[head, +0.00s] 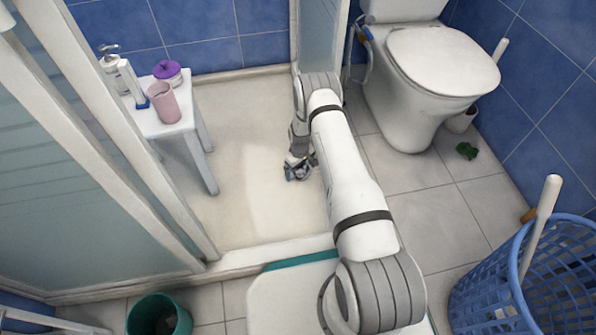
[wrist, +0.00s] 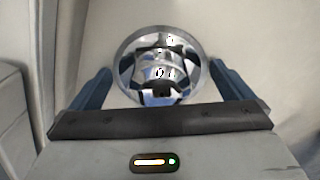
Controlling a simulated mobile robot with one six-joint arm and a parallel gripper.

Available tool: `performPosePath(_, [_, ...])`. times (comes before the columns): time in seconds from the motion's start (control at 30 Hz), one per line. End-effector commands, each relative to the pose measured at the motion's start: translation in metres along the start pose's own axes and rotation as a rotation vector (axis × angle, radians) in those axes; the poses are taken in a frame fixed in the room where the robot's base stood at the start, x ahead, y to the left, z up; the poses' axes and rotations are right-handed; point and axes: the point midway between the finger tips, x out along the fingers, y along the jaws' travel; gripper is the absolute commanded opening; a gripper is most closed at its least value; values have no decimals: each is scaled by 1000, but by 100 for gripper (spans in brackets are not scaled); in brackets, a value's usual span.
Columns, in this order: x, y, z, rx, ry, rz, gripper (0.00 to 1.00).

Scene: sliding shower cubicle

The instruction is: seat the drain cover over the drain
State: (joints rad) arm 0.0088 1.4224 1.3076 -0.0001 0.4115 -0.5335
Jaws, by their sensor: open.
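A round, shiny metal disc, which looks like the drain cover (wrist: 125,72), lies on the pale shower floor in the wrist view. Its mirror-like face reflects my gripper. My gripper (wrist: 160,82) is open, with one dark blue finger on each side of the disc. I cannot tell whether the fingers touch its rim. In the head view my gripper (head: 298,172) is low over the shower tray and hides the disc. No separate drain opening shows, and I cannot tell whether the disc lies over it.
A white stool (head: 170,122) with bottles, a pink cup (head: 163,103) and a purple-lidded jar stands left in the cubicle. The shower tray (head: 240,110) is otherwise clear. A raised sill (head: 270,254) and glass panels edge it. Outside are a toilet (head: 425,80) and blue basket (head: 540,280).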

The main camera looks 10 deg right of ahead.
Motion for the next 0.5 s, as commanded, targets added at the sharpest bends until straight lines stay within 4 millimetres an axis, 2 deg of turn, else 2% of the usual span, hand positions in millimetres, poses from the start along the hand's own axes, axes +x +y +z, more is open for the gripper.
performPosePath(0.17, [-9, 0, 0, 0, 0, 0, 100])
performPosePath(0.5, [-64, 0, 0, 0, 0, 0, 100])
